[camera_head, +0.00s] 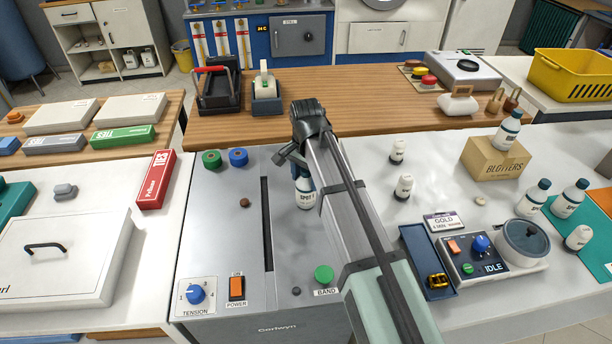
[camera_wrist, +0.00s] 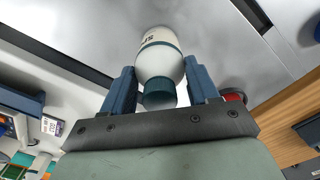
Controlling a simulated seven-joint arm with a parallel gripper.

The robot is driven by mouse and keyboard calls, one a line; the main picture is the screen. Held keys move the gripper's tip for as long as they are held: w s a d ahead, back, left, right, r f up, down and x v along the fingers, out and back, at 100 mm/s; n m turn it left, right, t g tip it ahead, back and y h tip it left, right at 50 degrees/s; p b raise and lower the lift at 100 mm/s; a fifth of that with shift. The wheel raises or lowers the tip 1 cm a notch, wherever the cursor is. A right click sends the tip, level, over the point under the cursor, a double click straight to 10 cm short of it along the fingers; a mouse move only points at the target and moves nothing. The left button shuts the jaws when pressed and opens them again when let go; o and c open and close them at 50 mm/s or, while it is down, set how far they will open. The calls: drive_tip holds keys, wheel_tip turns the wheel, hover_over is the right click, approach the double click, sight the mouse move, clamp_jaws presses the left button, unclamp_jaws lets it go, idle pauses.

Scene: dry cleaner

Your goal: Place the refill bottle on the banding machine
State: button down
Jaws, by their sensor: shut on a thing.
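The banding machine (camera_head: 225,250) is the grey cabinet at front centre in the head view, with a long dark slot in its top. My gripper (camera_head: 303,178) is over the right part of that top, to the right of the slot. It is shut on a white bottle (camera_head: 305,198) with a dark cap and a label starting "SPOT", taken as the refill bottle. In the wrist view the bottle (camera_wrist: 162,58) sits between the two blue fingers of my gripper (camera_wrist: 162,85), its teal cap towards the camera. My arm partly hides it; I cannot tell whether its base touches the top.
The machine top carries green (camera_head: 212,158) and blue (camera_head: 238,156) rolls, a tension dial (camera_head: 195,293), a power switch (camera_head: 237,288) and a green band button (camera_head: 323,274). Several similar bottles stand on the right counter around a blotters box (camera_head: 495,160). The top left of the slot is mostly clear.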

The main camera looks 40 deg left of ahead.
drive_tip(key=shift+c, duration=1.4)
unclamp_jaws()
drive_tip(key=shift+r, duration=0.1)
wheel_tip(320, 180, up, 12)
drive_tip(key=shift+r, duration=0.1)
drive_tip(key=shift+o, duration=0.5)
